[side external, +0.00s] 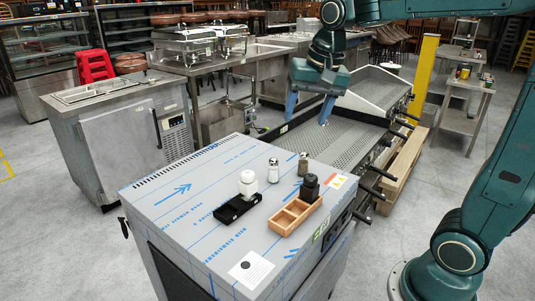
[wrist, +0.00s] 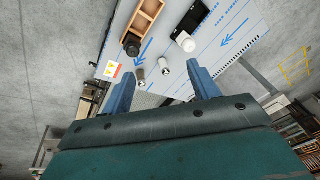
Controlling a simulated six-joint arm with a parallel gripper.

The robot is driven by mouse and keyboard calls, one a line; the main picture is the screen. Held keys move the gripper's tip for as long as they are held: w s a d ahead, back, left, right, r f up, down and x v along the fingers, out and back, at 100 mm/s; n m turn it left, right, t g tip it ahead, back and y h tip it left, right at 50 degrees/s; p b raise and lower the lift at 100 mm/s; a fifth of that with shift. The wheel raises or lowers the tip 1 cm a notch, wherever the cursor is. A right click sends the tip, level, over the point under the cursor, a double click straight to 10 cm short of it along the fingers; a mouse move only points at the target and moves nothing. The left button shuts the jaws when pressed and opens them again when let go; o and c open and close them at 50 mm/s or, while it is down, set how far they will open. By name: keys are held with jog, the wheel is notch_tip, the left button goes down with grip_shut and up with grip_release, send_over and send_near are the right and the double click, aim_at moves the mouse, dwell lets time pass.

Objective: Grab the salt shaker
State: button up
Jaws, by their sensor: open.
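Two small shakers stand upright on the blue-marked steel cabinet top. The paler one (side external: 273,171), which looks like the salt shaker, is nearer the white-topped item; it also shows in the wrist view (wrist: 164,67). The darker, brownish one (side external: 303,164) stands to its right in the side view and to its left in the wrist view (wrist: 140,73). My gripper (side external: 307,112) is open and empty, well above and behind the shakers. In the wrist view both shakers appear between the fingertips (wrist: 160,73), but apart from them.
A white-bodied item (side external: 248,181) stands at a black tray (side external: 232,213). A black item (side external: 310,185) stands in the wooden box (side external: 284,222). A white card (side external: 251,267) lies at the front corner. A griddle (side external: 340,142) is behind the cabinet. The cabinet top's left side is clear.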

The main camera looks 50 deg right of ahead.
jog(key=w+d+f+m+g, duration=0.1)
jog(key=w+d+f+m, duration=0.15)
jog(key=w, duration=0.25)
jog(key=w+d+f+m+g, duration=0.1)
jog(key=w+d+f+m, duration=0.15)
jog(key=w, duration=0.35)
jog(key=m+g, duration=0.1)
jog(key=m, duration=0.6)
send_over(274, 166)
jog(key=w+d, duration=0.1)
jog(key=d, duration=0.1)
notch_tip(274, 166, down, 9)
jog(key=shift+a, duration=0.2)
jog(key=shift+f, duration=4.3)
jog(key=shift+a+f, duration=0.15)
jog(key=shift+f, duration=2.4)
jog(key=c, duration=1.1)
